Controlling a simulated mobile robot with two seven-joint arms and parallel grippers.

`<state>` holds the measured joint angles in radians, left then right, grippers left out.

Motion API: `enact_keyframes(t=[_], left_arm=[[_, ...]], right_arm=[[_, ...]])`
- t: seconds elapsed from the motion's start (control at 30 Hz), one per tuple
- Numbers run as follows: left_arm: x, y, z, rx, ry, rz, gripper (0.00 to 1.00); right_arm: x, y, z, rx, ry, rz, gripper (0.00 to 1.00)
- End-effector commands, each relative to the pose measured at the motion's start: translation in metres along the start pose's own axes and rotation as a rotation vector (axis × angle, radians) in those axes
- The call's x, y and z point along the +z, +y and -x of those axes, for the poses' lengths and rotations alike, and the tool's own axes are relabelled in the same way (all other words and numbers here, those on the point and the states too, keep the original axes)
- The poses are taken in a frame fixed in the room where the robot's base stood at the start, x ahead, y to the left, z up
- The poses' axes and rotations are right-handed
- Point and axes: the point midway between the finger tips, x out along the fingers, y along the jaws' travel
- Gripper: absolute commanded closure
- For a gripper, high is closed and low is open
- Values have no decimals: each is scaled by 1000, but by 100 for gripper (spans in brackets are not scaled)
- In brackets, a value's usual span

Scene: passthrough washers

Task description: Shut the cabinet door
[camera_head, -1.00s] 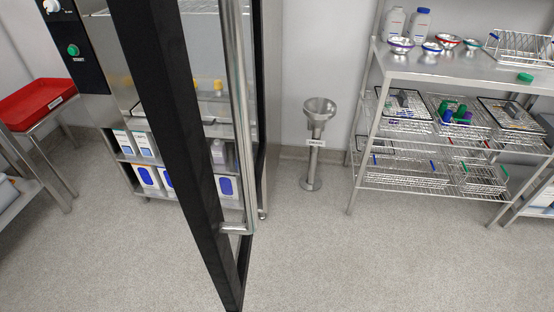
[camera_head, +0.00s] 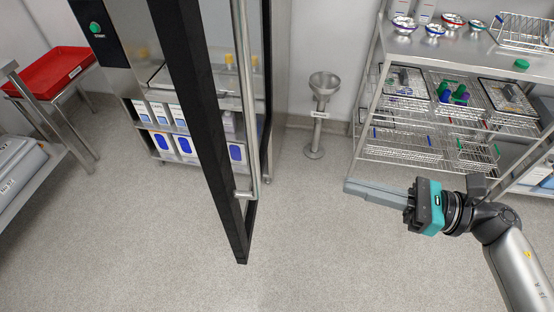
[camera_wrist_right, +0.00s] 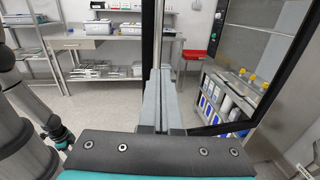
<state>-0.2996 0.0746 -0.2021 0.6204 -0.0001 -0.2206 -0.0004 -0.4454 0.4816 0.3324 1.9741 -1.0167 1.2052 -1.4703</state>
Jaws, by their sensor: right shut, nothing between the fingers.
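The cabinet door (camera_head: 205,130) has a black frame and glass and stands swung open towards me in the head view. Its long steel bar handle (camera_head: 246,100) runs down its right side. The cabinet (camera_head: 130,62) behind it shows shelves with boxes and yellow-capped bottles. My right gripper (camera_head: 350,187) is to the right of the door, apart from it, with its shut, empty fingers pointing left. In the right wrist view the fingers (camera_wrist_right: 160,95) point towards the door's frame and handle (camera_wrist_right: 184,45); contact does not show.
A steel shelf unit (camera_head: 450,45) with bowls and wire baskets stands at the right, behind my right arm. A steel pedestal funnel (camera_head: 322,100) stands by the wall. A red tray (camera_head: 62,68) is on a stand at the left. The floor before the door is clear.

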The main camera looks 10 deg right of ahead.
Motion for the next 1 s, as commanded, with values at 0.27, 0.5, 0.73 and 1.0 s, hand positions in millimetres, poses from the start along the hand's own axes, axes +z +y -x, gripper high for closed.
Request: enact_keyframes(t=[0.27, 0.5, 0.73, 1.0], left_arm=[[0, 0, 7, -1, -2, 0, 50], [0, -3, 20, -3, -2, 0, 50], [-1, -5, 31, -6, -3, 0, 50], [-2, -5, 36, -6, -2, 1, 50]], right_arm=[[5, 5, -23, 23, 11, 41, 100], [6, 6, -74, 22, 7, 38, 100], [5, 6, -118, 20, 8, 36, 100], [2, 7, -139, 19, 11, 36, 100]])
